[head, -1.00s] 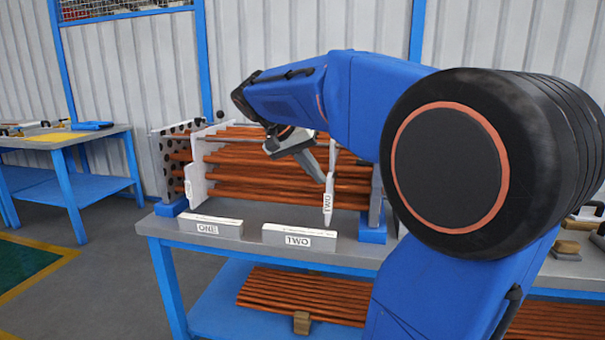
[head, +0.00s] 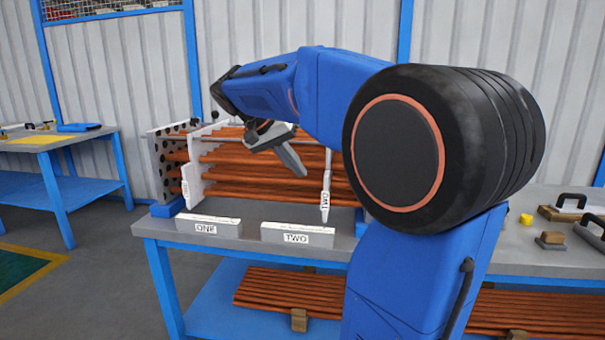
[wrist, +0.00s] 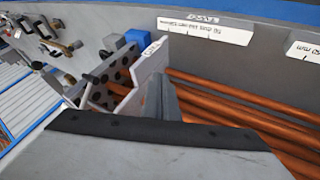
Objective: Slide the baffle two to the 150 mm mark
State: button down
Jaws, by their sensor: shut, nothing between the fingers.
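Baffle two (head: 325,190) is a white upright plate with a TWO label, at the right part of the copper tube bundle (head: 265,180). Baffle one (head: 190,180) stands at the left end. My gripper (head: 300,171) is shut and empty, in front of the tubes and left of baffle two, with a gap in the head view. The block marked TWO (head: 298,236) lies in front.
The block marked ONE (head: 208,226) lies left of block TWO. Tools and a yellow piece (head: 526,220) lie on the bench at right.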

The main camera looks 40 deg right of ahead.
jog(key=v, duration=0.8)
jog(key=shift+a+r, duration=0.15)
jog(key=s+a+f+n+t+y, duration=0.2)
jog(key=s+a+f+n, duration=0.2)
jog(key=f, duration=0.6)
jog(key=s+a+f+n+t+y, duration=0.2)
jog(key=s+a+f+n, duration=0.1)
jog(key=s+a+f, duration=0.5)
jog(key=s+a+f+n+t+y, duration=0.2)
jog(key=s+a+f, duration=0.4)
jog(key=f, duration=0.5)
jog(key=s+n+y, duration=0.1)
jog(key=s+n, duration=0.1)
jog(key=shift+f+n+t, duration=0.3)
jog(key=shift+f, duration=0.05)
